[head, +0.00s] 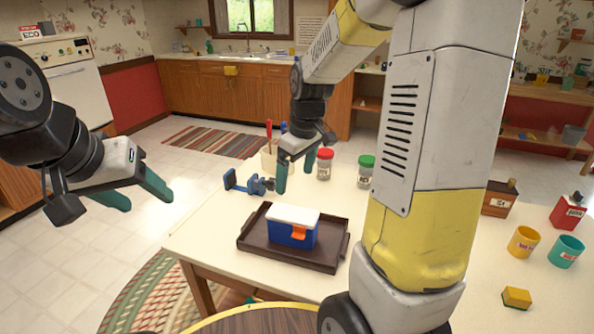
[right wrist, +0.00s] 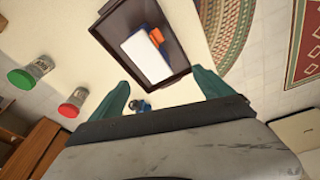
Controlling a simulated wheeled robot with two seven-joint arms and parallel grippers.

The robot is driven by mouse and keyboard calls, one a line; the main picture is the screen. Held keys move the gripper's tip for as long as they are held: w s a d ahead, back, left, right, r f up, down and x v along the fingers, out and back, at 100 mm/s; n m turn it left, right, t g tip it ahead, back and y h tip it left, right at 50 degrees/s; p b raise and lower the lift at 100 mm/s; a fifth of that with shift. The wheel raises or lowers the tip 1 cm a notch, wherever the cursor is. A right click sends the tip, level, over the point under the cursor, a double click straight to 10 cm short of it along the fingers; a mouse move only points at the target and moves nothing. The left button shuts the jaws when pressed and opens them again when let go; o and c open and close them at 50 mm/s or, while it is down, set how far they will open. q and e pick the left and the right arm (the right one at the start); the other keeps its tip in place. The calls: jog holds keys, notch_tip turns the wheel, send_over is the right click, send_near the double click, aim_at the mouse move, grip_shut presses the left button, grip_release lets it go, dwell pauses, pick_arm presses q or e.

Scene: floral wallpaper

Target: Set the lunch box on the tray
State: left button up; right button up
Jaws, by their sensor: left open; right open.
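The lunch box (head: 292,228) is blue with a white lid and an orange latch. It sits upright on the dark brown tray (head: 256,252) on the cream table. In the right wrist view the lunch box (right wrist: 146,56) also lies inside the rim of the tray (right wrist: 104,28). My right gripper (head: 296,178) is open and empty, above and behind the box, apart from it. Its two green fingers show spread in the right wrist view (right wrist: 163,92). My left gripper (head: 143,192) is open and empty, off the table's left side over the floor.
A blue clamp-like object (head: 240,184) lies behind the tray. A red-lidded jar (head: 324,165) and a green-lidded jar (head: 366,171) stand behind it to the right. Right of my arm are a yellow mug (head: 523,242), a teal mug (head: 565,251) and a yellow sponge (head: 516,298).

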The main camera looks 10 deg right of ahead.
jog(key=s+r+m+t, duration=0.2)
jog(key=s+r, duration=0.3)
jog(key=s, duration=0.4)
jog(key=s+a+r+m+t+y, duration=0.1)
jog(key=s+r+m+t, duration=0.1)
jog(key=s+r+m, duration=0.3)
jog(key=shift+s+r, duration=0.65)
jog(key=shift+s, duration=1.45)
jog(key=shift+a, duration=0.1)
